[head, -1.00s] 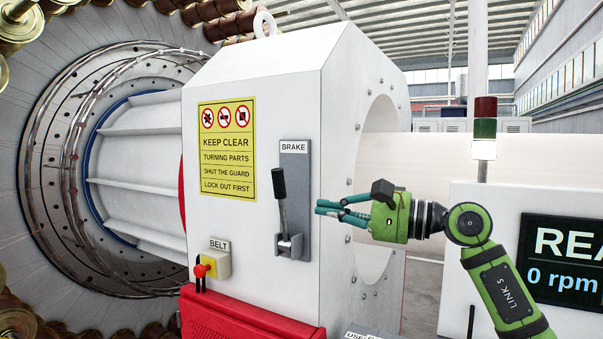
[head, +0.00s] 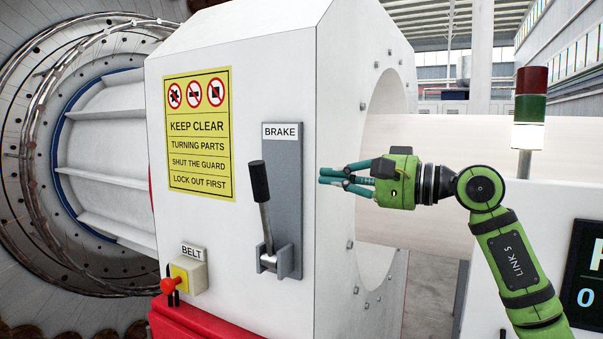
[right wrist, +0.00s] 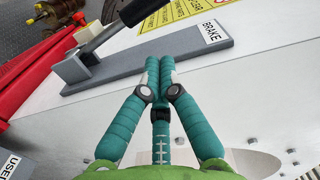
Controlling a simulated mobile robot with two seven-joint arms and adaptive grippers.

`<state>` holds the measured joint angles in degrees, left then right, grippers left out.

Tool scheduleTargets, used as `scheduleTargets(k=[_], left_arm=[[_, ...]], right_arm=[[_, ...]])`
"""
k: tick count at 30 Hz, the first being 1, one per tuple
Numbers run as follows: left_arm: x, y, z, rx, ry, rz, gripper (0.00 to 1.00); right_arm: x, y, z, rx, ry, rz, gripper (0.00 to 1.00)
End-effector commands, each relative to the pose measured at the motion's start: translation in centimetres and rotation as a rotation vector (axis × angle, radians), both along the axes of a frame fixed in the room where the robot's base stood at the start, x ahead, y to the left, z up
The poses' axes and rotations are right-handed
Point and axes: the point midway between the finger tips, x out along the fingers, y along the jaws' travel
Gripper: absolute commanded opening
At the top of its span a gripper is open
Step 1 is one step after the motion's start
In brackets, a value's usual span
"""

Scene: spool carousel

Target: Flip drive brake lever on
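The brake lever has a black grip (head: 259,181) on a metal rod (head: 266,225). It leans up and to the left from its pivot on a grey plate (head: 285,160) labelled BRAKE on the white housing. My right gripper (head: 321,176) is to the right of the plate, at about the height of the grip, apart from the lever. In the right wrist view its teal fingertips (right wrist: 159,65) are together with nothing between them; the black grip (right wrist: 140,10) and the grey plate (right wrist: 150,62) lie beyond them. My left gripper is not in view.
A BELT switch with a red knob (head: 172,285) is at the housing's lower left. A yellow warning sign (head: 198,135) is left of the plate. A large round opening with a pale cylinder (head: 430,150) and a signal light (head: 530,105) stand to the right.

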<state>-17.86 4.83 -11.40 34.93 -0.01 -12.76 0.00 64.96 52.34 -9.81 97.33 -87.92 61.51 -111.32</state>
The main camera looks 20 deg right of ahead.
Motion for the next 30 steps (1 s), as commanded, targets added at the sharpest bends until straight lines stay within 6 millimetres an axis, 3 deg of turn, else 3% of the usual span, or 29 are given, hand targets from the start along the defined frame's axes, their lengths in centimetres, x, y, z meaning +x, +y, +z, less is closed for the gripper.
scheduleTargets(k=[9,15,30], left_arm=[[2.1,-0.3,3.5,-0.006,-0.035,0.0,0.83],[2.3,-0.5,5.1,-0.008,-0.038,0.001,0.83],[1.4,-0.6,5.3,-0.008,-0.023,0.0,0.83]], right_arm=[[4.0,3.6,0.5,0.003,0.004,0.006,0.0],[6.3,5.5,0.3,0.003,0.002,0.003,0.0],[7.2,6.3,-0.1,0.001,0.001,0.001,0.0]])
